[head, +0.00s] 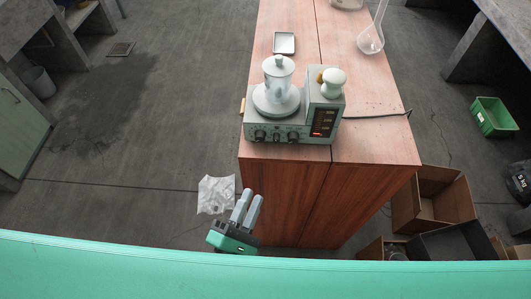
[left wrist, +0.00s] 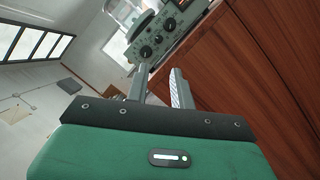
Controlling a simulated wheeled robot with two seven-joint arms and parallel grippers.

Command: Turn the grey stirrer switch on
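The grey stirrer (head: 290,125) stands at the near end of the wooden bench, with dark knobs along its front and a red-lit panel (head: 323,122) at its right. My left gripper (head: 250,196) is in front of and below the stirrer, near the bench's end face, touching nothing. Its fingers (left wrist: 159,76) are apart and empty. My right gripper is out of view.
A dark cable runs right from the stirrer. Cardboard boxes (head: 435,200) and a green crate (head: 493,116) lie on the floor at right.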

